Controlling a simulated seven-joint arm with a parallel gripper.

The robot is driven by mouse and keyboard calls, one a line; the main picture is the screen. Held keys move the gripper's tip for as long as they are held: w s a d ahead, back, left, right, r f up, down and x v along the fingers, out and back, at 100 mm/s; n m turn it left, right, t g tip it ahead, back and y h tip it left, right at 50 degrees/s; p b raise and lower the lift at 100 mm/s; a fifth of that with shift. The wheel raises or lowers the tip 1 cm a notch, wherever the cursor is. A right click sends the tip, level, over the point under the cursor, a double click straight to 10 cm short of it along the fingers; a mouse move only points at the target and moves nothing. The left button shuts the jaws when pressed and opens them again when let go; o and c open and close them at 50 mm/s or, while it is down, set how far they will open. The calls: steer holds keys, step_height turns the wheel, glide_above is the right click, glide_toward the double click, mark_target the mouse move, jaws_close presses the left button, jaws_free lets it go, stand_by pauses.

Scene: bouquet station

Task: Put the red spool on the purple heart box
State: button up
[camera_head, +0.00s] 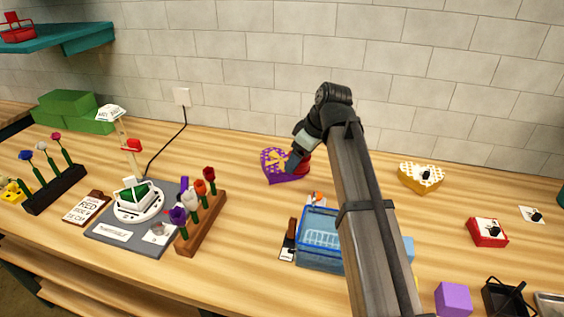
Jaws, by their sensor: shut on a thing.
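The purple heart box (285,179) lies on the wooden table near the back wall, with a yellow ribbon pattern on its top. My gripper (294,168) points down over the right part of this box. The arm hides part of the spool and the right side of the box. I cannot tell whether the spool touches the box lid.
A blue basket (318,258) stands in front, partly behind my arm. A flower rack (203,226) and a grey board (111,237) are to the left. A yellow heart box (421,178) and a red box (487,233) are to the right. Table left of the purple box is clear.

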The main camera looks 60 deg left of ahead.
steer(key=s+a+r, duration=0.1)
steer(key=s+a, duration=0.1)
steer(key=a, duration=0.5)
step_height(320, 180, up, 2)
steer(key=m+t, duration=0.2)
steer(key=m, duration=0.3)
glide_above(279, 159)
steer(key=d, duration=0.2)
steer(key=shift+y, duration=0.3)
steer(key=shift+w+a+f, duration=0.1)
steer(key=shift+a+f, duration=0.05)
steer(key=shift+f, duration=4.65)
steer(key=shift+f, duration=0.15)
steer(key=o, duration=1.1)
steer(key=shift+c, duration=0.2)
steer(key=v, duration=1.2)
